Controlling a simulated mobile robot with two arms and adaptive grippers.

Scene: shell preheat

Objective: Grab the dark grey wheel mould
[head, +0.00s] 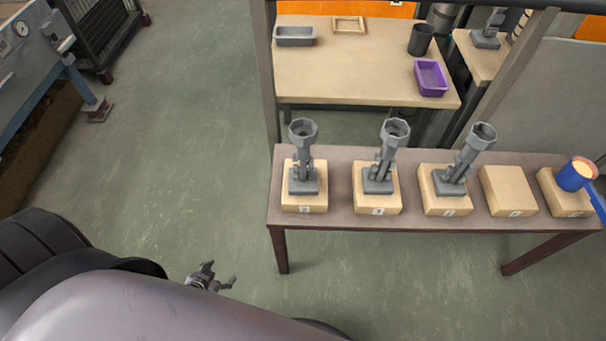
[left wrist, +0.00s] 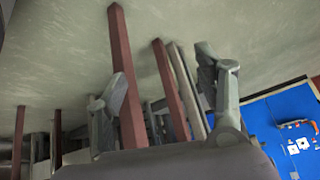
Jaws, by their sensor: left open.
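Three similar dark grey moulds with octagonal cups on top stand upright on wooden blocks on the brown table: a left one (head: 303,180), a middle one (head: 379,180) and a right one (head: 452,182), which leans a little. I cannot tell which is the wheel mould. My left gripper (head: 221,275) is open and empty, low over the floor, left of the table and well apart from the moulds. In the left wrist view its two fingers (left wrist: 165,90) are spread, with red-brown posts behind them. My right gripper is not in view.
The brown table (head: 400,224) also bears an empty wooden block (head: 509,190) and another with a blue cup (head: 573,180) of glowing orange content. A back table (head: 350,75) holds a grey tray (head: 295,36), a purple bin (head: 431,78) and a dark pot (head: 420,40). Floor at left is clear.

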